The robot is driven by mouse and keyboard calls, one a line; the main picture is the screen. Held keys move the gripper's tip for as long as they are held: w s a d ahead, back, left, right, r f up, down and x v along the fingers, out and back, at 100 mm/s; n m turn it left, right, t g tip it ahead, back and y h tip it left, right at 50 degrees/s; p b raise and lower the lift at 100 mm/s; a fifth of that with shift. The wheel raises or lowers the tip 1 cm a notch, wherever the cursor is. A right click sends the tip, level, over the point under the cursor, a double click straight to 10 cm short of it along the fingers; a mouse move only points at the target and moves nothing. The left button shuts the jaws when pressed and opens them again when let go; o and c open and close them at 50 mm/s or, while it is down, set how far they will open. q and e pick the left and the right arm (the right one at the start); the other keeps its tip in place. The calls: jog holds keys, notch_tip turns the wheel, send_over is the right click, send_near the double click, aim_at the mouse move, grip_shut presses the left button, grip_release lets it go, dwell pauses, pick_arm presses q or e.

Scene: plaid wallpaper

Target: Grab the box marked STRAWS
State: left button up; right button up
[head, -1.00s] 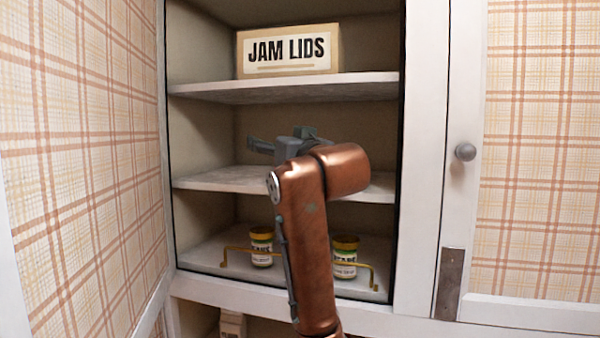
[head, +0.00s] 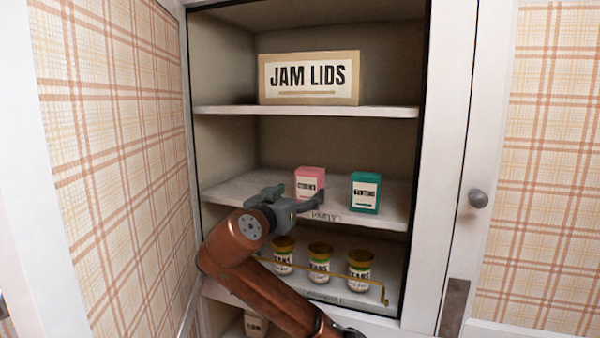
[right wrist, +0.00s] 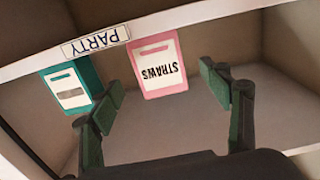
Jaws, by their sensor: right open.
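The pink STRAWS box (head: 310,179) stands upright on the middle shelf (head: 229,189), just beyond my right gripper (head: 297,194). In the right wrist view the picture is upside down. There the STRAWS box (right wrist: 152,55) shows its label between the two green-padded fingers of my right gripper (right wrist: 160,82). The fingers are spread wide and nothing is held. One finger covers the lower part of the box in the head view. My left gripper is not in view.
A teal box (head: 365,193) stands right of the pink one, close to a finger in the wrist view (right wrist: 72,88). A PARTY label (right wrist: 96,40) marks the shelf edge. Several jars (head: 319,262) stand below behind a brass rail (head: 340,276). A JAM LIDS box (head: 309,78) sits above.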

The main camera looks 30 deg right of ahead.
aim_at(306, 185)
jog(key=shift+w+d+p, duration=0.35)
jog(key=shift+w+d, duration=0.05)
jog(key=shift+d, duration=0.15)
jog(key=p+x, duration=0.1)
jog(key=x, duration=0.1)
jog(key=p+x, duration=0.1)
jog(key=r+p+x, duration=0.1)
jog(key=x, duration=0.1)
jog(key=shift+w+d+p, duration=0.1)
jog(key=shift+d+p, duration=0.15)
jog(key=shift+p, duration=0.15)
jog(key=shift+w+d+f, duration=0.25)
jog(key=shift+w+d, duration=0.05)
jog(key=shift+a, duration=0.15)
jog(key=shift+c, duration=1.1)
jog(key=c, duration=1.1)
